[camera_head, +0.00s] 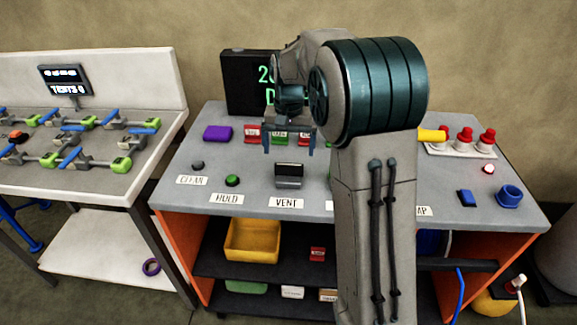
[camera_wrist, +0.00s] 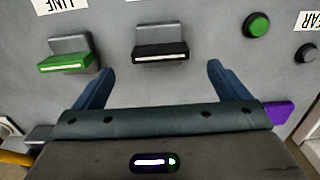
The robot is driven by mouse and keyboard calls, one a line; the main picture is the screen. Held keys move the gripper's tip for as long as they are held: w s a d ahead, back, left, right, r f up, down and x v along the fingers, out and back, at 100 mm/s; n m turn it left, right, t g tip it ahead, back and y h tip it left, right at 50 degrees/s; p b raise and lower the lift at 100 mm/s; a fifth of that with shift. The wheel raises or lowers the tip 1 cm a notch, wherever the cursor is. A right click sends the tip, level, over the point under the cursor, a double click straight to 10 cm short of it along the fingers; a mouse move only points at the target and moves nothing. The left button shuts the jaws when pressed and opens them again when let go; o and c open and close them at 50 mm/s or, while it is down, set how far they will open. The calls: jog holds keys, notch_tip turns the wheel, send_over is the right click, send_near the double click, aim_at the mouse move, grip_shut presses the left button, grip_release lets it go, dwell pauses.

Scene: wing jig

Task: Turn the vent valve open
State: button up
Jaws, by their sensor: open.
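The vent valve (camera_head: 289,173) is a grey block with a black handle, standing on the grey bench top just behind the VENT label (camera_head: 286,203). It also shows in the wrist view (camera_wrist: 160,50), top middle, with its black handle lying level across the picture. My gripper (camera_head: 289,148) is open and empty, above and behind the valve in the head view. In the wrist view its two blue fingers (camera_wrist: 159,70) are spread wide, one to each side of the valve, and appear apart from it.
A similar valve with a green handle (camera_wrist: 66,60) stands left of the vent valve in the wrist view. A purple block (camera_head: 217,132) lies behind. My arm hides the bench's right middle.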

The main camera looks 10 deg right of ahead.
aim_at(289, 165)
notch_tip(289, 165, down, 7)
jog(key=shift+f, duration=0.2)
jog(key=c, duration=1)
